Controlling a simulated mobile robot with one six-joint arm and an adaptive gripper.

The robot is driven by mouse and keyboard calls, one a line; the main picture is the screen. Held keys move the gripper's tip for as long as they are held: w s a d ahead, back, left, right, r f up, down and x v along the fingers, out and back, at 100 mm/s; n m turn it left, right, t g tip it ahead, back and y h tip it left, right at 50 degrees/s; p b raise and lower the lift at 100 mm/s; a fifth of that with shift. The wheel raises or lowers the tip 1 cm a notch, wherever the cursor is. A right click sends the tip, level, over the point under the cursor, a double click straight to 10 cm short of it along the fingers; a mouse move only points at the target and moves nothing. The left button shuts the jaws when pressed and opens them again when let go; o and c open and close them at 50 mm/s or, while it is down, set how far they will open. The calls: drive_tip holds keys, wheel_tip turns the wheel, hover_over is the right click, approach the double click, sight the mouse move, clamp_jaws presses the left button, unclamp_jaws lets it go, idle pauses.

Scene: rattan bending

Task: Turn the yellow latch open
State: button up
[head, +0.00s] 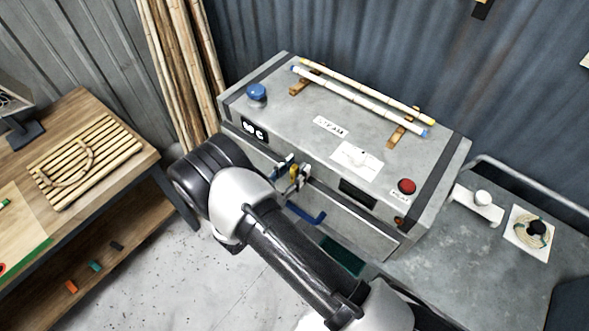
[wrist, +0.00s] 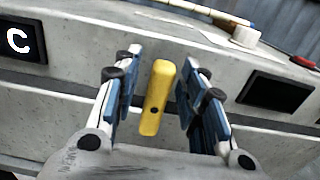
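The yellow latch (wrist: 157,98) is a rounded yellow bar on the front face of the grey steam box. In the wrist view it stands nearly upright, leaning slightly, between the two blue-padded fingers of my gripper (wrist: 157,95). A gap shows on each side of it, so the gripper is open around it and seems not to touch. In the head view the latch (head: 294,172) is a small yellow patch between the fingertips of my gripper (head: 292,172), partly hidden by them. The grey steam box (head: 290,113) is closed.
On the box lid are a blue knob (head: 257,91), a red button (head: 407,186) and two pale rods (head: 366,95) on wooden rests. A wooden workbench (head: 130,150) stands left, a grey table (head: 470,260) right.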

drive_tip(key=shift+c, duration=0.5)
clamp_jaws()
